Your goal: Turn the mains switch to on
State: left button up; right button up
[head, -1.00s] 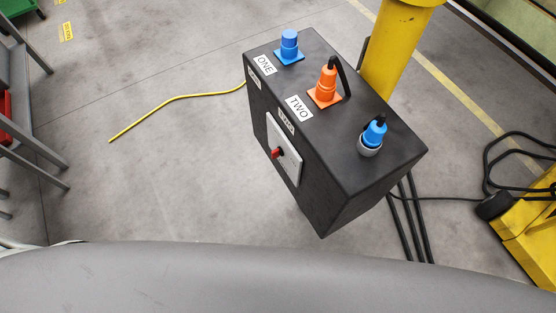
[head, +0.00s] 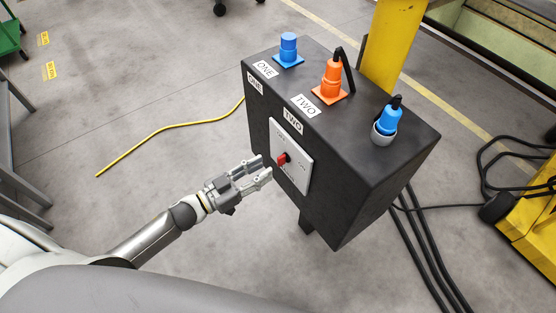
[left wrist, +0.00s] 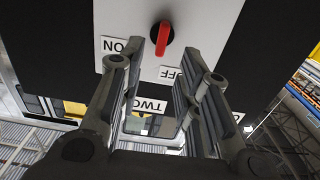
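The mains switch is a red knob (head: 283,158) on a white plate (head: 302,178) on the side of a black box (head: 345,190). In the left wrist view the knob (left wrist: 163,38) stands roughly upright on the picture. The OFF label (left wrist: 168,73) is below it and the ON label (left wrist: 121,45) is to its left, both upside down. My left gripper (head: 262,168) is open and empty, with its fingertips pointing at the plate just short of the knob. In the left wrist view the knob shows beyond the gap between the fingers. My right gripper is not in view.
The box top carries a blue plug (head: 288,46), an orange plug (head: 332,80) and another blue plug (head: 389,119). A yellow post (head: 392,45) stands behind. Black cables (head: 425,250) hang at the right. A yellow cable (head: 165,128) lies on open floor at the left.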

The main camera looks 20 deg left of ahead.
aim_at(282, 160)
pick_arm(q)
jog(key=x, duration=0.6)
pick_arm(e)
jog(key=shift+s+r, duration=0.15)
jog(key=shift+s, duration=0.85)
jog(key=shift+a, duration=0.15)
pick_arm(q)
jog(key=shift+c, duration=0.5)
grip_shut()
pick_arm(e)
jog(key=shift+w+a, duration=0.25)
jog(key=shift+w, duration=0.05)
